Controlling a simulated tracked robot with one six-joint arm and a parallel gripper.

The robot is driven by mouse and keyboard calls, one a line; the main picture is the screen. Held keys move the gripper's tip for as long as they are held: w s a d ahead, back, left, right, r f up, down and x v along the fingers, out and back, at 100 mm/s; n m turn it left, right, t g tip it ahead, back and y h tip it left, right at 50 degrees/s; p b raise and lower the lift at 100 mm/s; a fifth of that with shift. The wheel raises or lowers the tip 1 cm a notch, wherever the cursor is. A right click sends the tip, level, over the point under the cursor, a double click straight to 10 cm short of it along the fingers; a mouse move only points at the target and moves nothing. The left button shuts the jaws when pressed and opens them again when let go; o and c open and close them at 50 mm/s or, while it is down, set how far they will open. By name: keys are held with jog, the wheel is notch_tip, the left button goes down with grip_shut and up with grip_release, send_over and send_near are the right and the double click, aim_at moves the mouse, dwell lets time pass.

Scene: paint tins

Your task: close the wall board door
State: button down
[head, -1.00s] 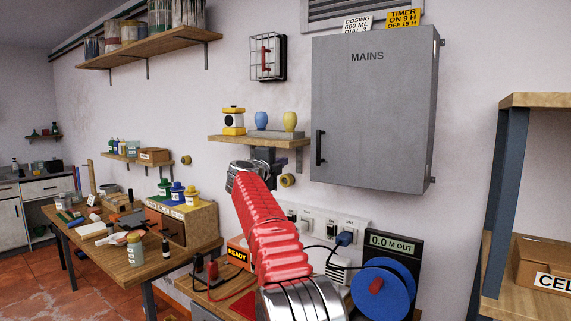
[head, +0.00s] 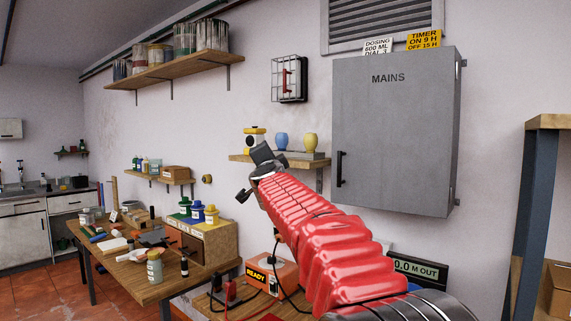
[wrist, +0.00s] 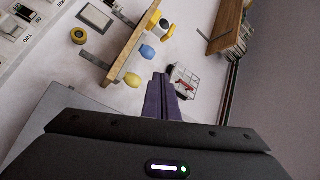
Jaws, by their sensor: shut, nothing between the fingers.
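The wall board is a grey metal cabinet marked MAINS (head: 400,130), fixed to the wall right of centre in the head view. Its front door looks flush with the box, with no gap visible. A black upright handle (head: 340,169) is on the door's left side. My gripper (head: 263,154) is left of the board, in front of the small wall shelf, and apart from the handle in the picture. In the wrist view its fingers (wrist: 164,80) are together and empty. A grey surface at the wrist view's lower left may be the board; I cannot tell.
The small shelf (head: 240,158) holds a yellow-and-white pot and blue and yellow cups. A caged red switch (head: 289,79) hangs above it. A cluttered workbench (head: 150,288) stands left. A shelving post (head: 525,200) is at right.

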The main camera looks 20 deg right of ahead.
jog(key=s+a+f+n+g+y, duration=0.35)
jog(key=s+a+f+n, duration=0.35)
jog(key=s, duration=0.4)
jog(key=s+a+f+n+g+y, duration=0.2)
jog(key=s+a+f+n+y, duration=0.25)
jog(key=s+f, duration=0.55)
jog(key=s+d+f+n+g+h, duration=0.1)
jog(key=s+f+g, duration=0.3)
jog(key=s+f, duration=0.8)
jog(key=s+d+f+n+g+h, duration=0.2)
jog(key=s+f+g, duration=0.2)
jog(key=s+f, duration=0.7)
jog(key=s, duration=0.6)
jog(key=shift+s+f, duration=0.2)
jog(key=shift+f, duration=0.15)
jog(key=shift+a+n, duration=0.1)
jog(key=shift+n, duration=0.15)
